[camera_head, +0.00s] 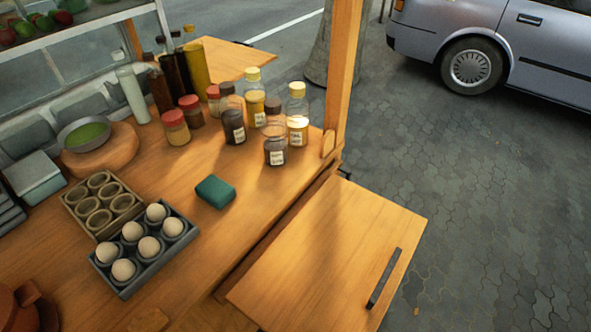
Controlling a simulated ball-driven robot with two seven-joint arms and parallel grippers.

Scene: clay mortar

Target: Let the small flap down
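A wooden flap (325,255) juts out from the right edge of the wooden counter (225,155). It looks roughly level, raised out to the side and not hanging down. A dark bar handle (384,278) is fixed near its outer right edge. Its top is bare. A narrow gap and a ledge show between it and the counter. Its underside and any support are hidden. Neither of my grippers is in view.
Several spice jars (275,145) stand near the wooden post (344,65). A green sponge (215,191), an egg tray (145,248) and an empty cup tray (103,205) are on the counter. Paved ground (480,200) lies open right of the flap; a car (500,45) stands behind.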

